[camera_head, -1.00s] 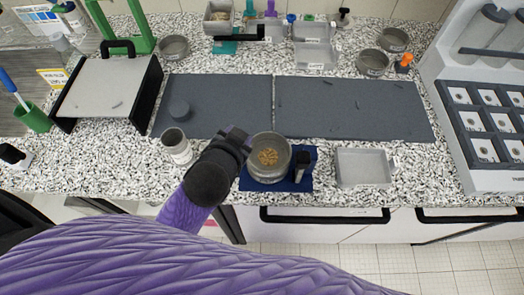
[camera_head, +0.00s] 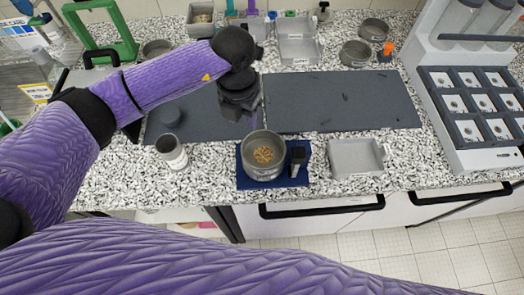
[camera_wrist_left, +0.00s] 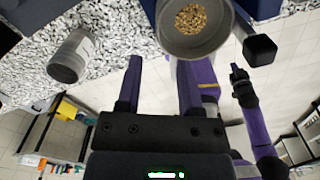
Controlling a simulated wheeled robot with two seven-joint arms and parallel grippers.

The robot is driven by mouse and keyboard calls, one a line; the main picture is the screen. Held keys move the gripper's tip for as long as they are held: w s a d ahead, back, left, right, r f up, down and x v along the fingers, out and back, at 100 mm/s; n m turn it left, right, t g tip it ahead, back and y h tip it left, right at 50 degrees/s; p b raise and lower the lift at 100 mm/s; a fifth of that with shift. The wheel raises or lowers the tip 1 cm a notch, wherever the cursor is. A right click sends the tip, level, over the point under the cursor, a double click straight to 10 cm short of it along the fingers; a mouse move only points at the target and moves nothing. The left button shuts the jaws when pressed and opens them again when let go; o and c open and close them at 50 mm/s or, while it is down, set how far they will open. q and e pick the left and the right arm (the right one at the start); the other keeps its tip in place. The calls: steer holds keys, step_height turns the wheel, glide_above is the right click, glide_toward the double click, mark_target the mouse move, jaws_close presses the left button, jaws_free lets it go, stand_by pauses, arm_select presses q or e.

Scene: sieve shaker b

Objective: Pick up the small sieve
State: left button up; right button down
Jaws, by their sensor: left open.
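A round grey metal pan (camera_head: 262,141) holding tan grains stands on a dark blue base near the counter's front; it also shows in the left wrist view (camera_wrist_left: 166,38). Similar round sieve-like pans stand at the back right (camera_head: 356,54) (camera_head: 374,29) and back left (camera_head: 157,47). I cannot tell which is the small sieve. My left gripper (camera_head: 240,112) points down over the dark mat, behind the grain pan. In the left wrist view its fingers (camera_wrist_left: 160,72) are apart and empty. A purple arm with a black end (camera_wrist_left: 240,85), probably my right one, shows there; its jaws are unclear.
A small labelled cup (camera_head: 171,152) stands left of the blue base (camera_head: 249,178), a grey tray (camera_head: 357,157) right of it. A black block (camera_head: 298,160) is beside the pan. A white machine (camera_head: 470,120) stands at right. The right dark mat (camera_head: 340,103) is mostly clear.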

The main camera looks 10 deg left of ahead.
mark_target(244, 141)
arm_select(q)
step_height(244, 141, down, 10)
steer(key=shift+a+r+b, duration=0.15)
steer(key=shift+b, duration=0.3)
jaws_close()
steer(key=shift+r, duration=0.1)
stand_by(1.0)
